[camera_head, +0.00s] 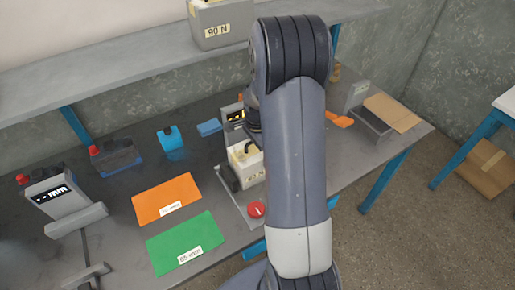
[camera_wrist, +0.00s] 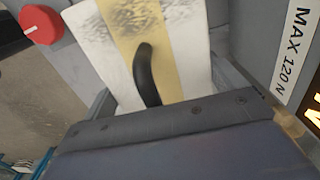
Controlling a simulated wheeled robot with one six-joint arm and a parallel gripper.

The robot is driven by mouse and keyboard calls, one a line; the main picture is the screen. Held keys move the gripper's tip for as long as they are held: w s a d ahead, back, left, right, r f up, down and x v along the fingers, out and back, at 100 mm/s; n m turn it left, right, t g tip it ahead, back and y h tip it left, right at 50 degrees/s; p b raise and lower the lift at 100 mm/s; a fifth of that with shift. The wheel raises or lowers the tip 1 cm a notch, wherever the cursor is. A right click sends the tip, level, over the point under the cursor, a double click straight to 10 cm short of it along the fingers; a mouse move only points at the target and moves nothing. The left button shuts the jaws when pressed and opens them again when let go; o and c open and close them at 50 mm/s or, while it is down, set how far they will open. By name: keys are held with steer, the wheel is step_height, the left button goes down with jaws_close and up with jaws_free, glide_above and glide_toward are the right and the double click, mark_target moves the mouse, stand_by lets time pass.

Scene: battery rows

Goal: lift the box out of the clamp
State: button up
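The box (camera_head: 246,168) is cream with a yellow band and stands in the clamp (camera_head: 226,178) at the middle of the bench, partly hidden behind my arm. In the wrist view the box (camera_wrist: 185,45) shows its top, with a black curved handle (camera_wrist: 146,72) running down towards my gripper. My gripper (camera_head: 253,128) is just above the box in the head view, mostly hidden by my arm. Its dark body (camera_wrist: 180,125) fills the lower wrist view. The fingertips are not clearly visible, so I cannot tell whether they touch the handle.
A red knob (camera_head: 256,209) sits at the clamp's front; a "MAX 120 N" label (camera_wrist: 295,45) is beside the box. Orange (camera_head: 167,198) and green (camera_head: 186,242) mats lie left. A gauge (camera_head: 55,196) stands far left. A 90 N box (camera_head: 222,22) stands on the shelf. A grey tray (camera_head: 372,122) is right.

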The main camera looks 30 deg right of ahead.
steer(key=c, duration=1.1)
steer(key=shift+r, duration=0.15)
steer(key=shift+w+r+p, duration=0.1)
steer(key=shift+r+p, duration=3.3)
steer(key=shift+r, duration=1.55)
